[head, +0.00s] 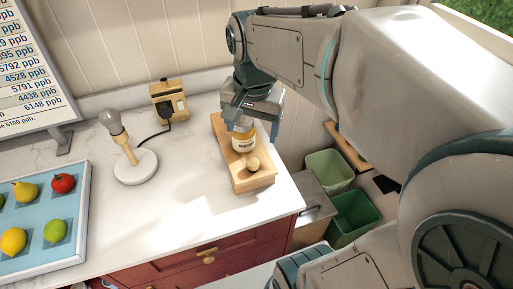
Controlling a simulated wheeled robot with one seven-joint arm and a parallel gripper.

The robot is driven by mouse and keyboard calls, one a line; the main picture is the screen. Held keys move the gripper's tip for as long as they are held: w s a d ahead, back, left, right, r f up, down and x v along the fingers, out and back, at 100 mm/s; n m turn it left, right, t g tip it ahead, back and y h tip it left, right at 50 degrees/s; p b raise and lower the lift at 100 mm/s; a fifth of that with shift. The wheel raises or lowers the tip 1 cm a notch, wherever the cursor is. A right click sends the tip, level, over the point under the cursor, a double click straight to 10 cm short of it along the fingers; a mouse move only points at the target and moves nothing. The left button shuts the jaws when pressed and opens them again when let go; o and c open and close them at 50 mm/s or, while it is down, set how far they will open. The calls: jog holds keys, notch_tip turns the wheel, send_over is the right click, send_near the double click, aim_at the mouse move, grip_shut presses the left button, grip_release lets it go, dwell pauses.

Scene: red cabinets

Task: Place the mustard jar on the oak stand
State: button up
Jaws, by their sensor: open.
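The mustard jar (242,137) is an amber jar with a pale label, upright on the oak stand (256,182). The oak stand is a light wooden block near the right end of the marble counter, with a round wooden knob (252,164) at its front. My gripper (250,122) points down from above, open, with its fingers around or just above the jar's top. The jar's upper part is partly hidden by the fingers, and I cannot tell whether they touch it.
A bulb lamp (134,160) stands left on the marble counter (190,215), near a wooden socket box (169,100). A blue fruit tray (75,235) lies far left. Green bins (352,215) stand beyond the right edge. Red drawers (200,262) are below. The counter's front middle is clear.

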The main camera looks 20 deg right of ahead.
jog(key=s+f+n+t, duration=0.1)
jog(key=s+f+n, duration=0.4)
jog(key=s+n, duration=0.1)
jog(key=shift+s+f+n, duration=0.4)
jog(key=shift+n, duration=0.3)
dwell(1.4)
